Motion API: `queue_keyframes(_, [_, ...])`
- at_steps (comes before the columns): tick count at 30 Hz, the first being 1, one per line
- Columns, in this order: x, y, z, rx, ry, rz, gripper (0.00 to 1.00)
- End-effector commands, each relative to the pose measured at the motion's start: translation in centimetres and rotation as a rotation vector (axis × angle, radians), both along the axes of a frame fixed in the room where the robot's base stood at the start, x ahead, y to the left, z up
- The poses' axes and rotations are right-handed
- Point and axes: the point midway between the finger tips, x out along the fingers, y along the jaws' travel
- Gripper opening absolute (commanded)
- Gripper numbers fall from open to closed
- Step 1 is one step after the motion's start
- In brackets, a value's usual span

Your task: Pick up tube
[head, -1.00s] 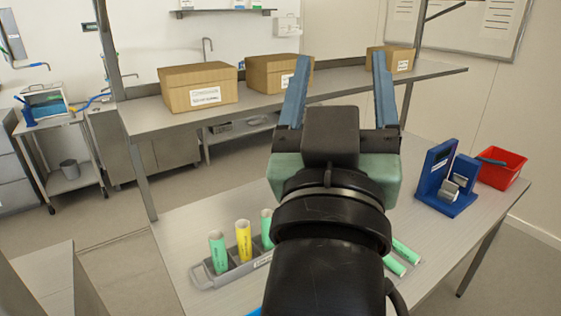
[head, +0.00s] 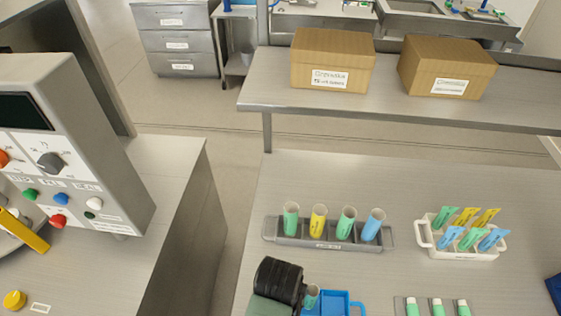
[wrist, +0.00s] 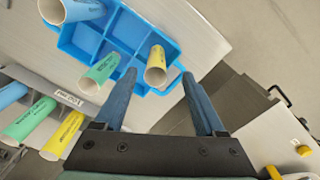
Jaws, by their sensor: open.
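A blue tray (wrist: 82,38) holds a yellow tube (wrist: 156,72), a green tube (wrist: 100,72) and a tube (wrist: 66,10) at the top left in the wrist view. My gripper (wrist: 159,73) is open, with its blue fingers spread. In that view the yellow tube lies between the fingertips and the green tube just left of the left finger; I cannot tell the height gap. In the head view, the blue tray (head: 343,300) shows at the bottom edge, partly hidden by my wrist, and my fingertips are out of sight.
A grey rack (head: 322,243) holds several upright tubes behind the tray. A white rack (head: 463,251) holds several flattened tubes to the right. A control box (head: 75,150) stands at left. Boxes (head: 333,60) sit on the shelf.

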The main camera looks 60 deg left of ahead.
Motion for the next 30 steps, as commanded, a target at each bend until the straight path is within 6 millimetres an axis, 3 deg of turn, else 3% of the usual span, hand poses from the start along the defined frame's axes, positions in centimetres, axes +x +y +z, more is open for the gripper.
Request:
queue_keyframes(3, [0.0, 0.0, -1.6, -0.001, 0.001, -0.002, 0.72])
queue_keyframes(11, [0.1, 0.0, -3.2, 0.000, 0.000, -0.003, 0.72])
queue_keyframes(21, [0.4, 0.2, -7.1, 0.002, -0.002, -0.004, 0.72])
queue_keyframes(30, [0.4, 0.2, -7.6, 0.002, -0.003, -0.004, 0.72])
